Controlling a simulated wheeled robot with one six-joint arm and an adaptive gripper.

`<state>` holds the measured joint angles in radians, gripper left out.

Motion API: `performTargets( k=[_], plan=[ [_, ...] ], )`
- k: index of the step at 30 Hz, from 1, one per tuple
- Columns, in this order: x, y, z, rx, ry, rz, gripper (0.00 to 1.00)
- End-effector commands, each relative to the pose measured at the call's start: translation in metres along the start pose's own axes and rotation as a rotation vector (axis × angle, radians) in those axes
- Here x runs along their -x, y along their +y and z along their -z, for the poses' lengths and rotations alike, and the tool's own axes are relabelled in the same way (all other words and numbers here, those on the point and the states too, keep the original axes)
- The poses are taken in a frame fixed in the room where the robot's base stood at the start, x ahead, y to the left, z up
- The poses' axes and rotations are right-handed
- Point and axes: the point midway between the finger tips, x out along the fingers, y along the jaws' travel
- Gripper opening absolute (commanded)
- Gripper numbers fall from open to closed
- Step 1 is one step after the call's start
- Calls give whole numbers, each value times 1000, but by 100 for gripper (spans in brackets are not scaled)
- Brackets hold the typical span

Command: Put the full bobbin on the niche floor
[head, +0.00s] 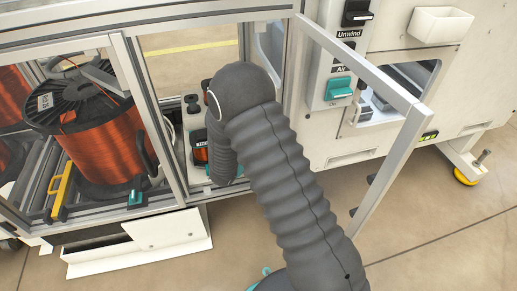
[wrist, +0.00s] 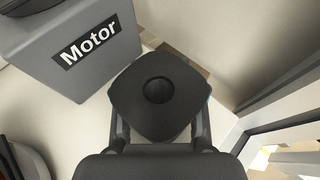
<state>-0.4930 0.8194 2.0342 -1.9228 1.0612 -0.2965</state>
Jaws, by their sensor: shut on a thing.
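My gripper (wrist: 160,118) is shut on a dark bobbin, seen in the wrist view. The bobbin's end (wrist: 135,92) is a black, rounded square flange with a round hole in its middle. Its winding is hidden, so I cannot see the wire on it. A pale surface (wrist: 62,118) lies below and to the left of the bobbin; I cannot tell whether they touch. In the head view, my sleeved arm reaches in through the open frame and hides the gripper and bobbin.
A grey box labelled Motor (wrist: 85,50) stands left of the bobbin. A frame edge (wrist: 280,95) runs along the right. An orange and black part (head: 200,150) sits left of my arm. A big copper wire drum (head: 105,145) stands further left. An open door frame (head: 385,165) is at right.

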Motion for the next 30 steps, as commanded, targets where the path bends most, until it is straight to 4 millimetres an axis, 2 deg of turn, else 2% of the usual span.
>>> performTargets(
  k=[3, 4, 6, 19, 23, 30],
  plan=[
    [-2, 0, 3, -1, -1, 0, 0],
    [-1, 0, 2, 0, 0, 0, 46],
    [-1, 0, 2, 0, 0, 0, 63],
    [2, 0, -2, 0, 0, -1, 65],
    [21, 1, -2, 0, -1, -3, 65],
    [70, 2, -1, 1, 0, -5, 65]
  ],
)
